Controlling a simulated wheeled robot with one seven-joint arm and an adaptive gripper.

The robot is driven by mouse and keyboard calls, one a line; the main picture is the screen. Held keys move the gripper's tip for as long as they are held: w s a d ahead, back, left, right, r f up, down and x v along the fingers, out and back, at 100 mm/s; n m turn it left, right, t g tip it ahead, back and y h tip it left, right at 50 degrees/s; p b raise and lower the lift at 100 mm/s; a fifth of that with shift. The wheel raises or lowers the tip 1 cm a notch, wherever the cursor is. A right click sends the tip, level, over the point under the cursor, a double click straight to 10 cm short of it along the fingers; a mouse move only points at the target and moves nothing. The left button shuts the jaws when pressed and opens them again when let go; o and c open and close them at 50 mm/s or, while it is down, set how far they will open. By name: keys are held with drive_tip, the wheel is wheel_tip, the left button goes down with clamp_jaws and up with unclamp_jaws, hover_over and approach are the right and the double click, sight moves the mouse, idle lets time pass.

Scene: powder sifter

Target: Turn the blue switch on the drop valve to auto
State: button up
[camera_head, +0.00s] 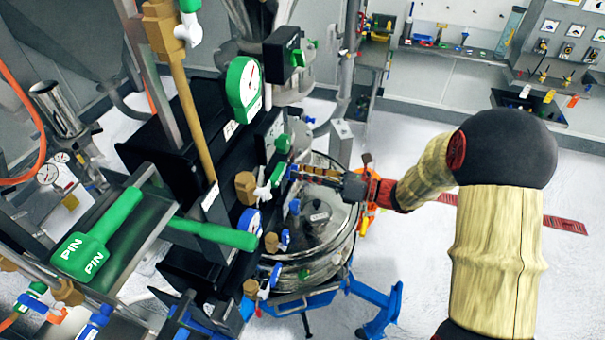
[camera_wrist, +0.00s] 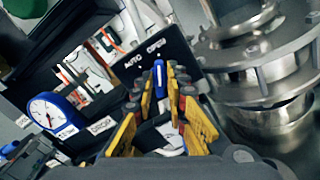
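The blue switch (camera_wrist: 159,75) stands out from a dark panel (camera_wrist: 178,62) in the wrist view. The panel carries white AUTO and OPEN lettering, partly blurred, and the switch's base is partly hidden by my fingers. My gripper (camera_wrist: 160,88) has yellow fingers on either side of the switch. A narrow gap seems to show around the handle, so the gripper looks partly open rather than clamped. In the head view my gripper (camera_head: 298,171) reaches left to the panel side, and the switch itself is hard to make out there.
A blue-rimmed gauge (camera_wrist: 50,112) sits left of the fingers in the wrist view, with a metal flanged vessel (camera_wrist: 265,70) at right. In the head view a green gauge (camera_head: 244,88), brass valves (camera_head: 245,188) and a round steel vessel (camera_head: 318,255) crowd the gripper. Floor at right is open.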

clamp_jaws()
drive_tip(key=shift+n+b, duration=0.3)
drive_tip(key=shift+b, duration=0.05)
drive_tip(key=n+b, duration=0.3)
drive_tip(key=b, duration=0.1)
drive_tip(key=n+b, duration=0.8)
drive_tip(key=b, duration=0.1)
drive_tip(key=shift+s+a+f, duration=0.1)
drive_tip(key=shift+s, duration=0.15)
drive_tip(key=shift+n, duration=0.3)
drive_tip(key=shift+o, duration=2.1)
unclamp_jaws()
